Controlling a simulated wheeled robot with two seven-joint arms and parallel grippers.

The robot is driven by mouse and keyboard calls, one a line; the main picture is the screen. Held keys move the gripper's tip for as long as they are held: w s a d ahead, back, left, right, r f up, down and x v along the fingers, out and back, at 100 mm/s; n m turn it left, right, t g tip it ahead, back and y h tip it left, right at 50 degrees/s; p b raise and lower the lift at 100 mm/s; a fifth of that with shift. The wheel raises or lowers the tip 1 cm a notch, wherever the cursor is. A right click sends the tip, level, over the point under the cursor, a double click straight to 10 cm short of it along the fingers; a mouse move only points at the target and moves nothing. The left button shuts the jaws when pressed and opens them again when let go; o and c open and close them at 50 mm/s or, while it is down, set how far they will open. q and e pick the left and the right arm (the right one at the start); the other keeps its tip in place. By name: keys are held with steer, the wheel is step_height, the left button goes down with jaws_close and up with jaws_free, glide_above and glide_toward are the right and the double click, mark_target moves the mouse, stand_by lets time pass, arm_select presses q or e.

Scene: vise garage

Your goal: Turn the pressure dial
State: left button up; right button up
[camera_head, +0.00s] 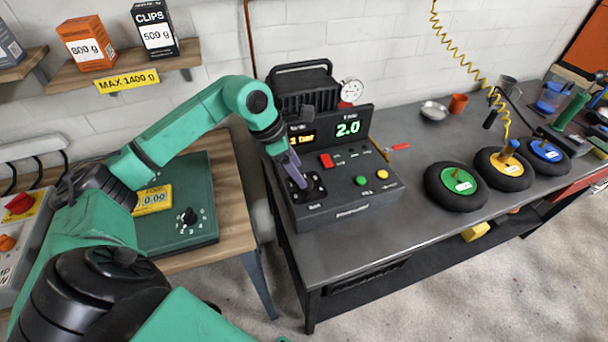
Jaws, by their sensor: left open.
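A dark grey compressor console (350,207) stands on the workbench, with a green display (348,128) reading 2.0 and an orange display (303,138) ending in "bar", partly hidden by my arm. A black dial area (316,190) sits at the left of the console's sloping panel. My left gripper (299,181), with purple fingers, reaches down over this area and is open. Its fingers hide most of the knob, so I cannot tell whether they touch it. My right gripper is not in view.
The panel also has a red switch (326,160), a green button (361,181) and a yellow button (382,174). A round gauge (351,89) stands behind. Wheels (456,187) and a coiled yellow hose (470,68) are at the right. A green scale (185,230) is at the left.

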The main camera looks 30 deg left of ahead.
arm_select(q)
steer(key=x, duration=0.3)
steer(key=shift+w+d+f, duration=0.15)
steer(key=shift+d+f, duration=0.05)
steer(key=shift+f, duration=0.35)
jaws_close()
steer(key=shift+n, duration=0.3)
steer(key=shift+n+t+y+b, duration=0.4)
steer(key=shift+n+t+b, duration=0.1)
steer(key=shift+n, duration=0.7)
steer(key=shift+d+r+n+t+y+b, duration=0.15)
steer(key=shift+n+t+y+b, duration=0.25)
steer(key=shift+n, duration=1)
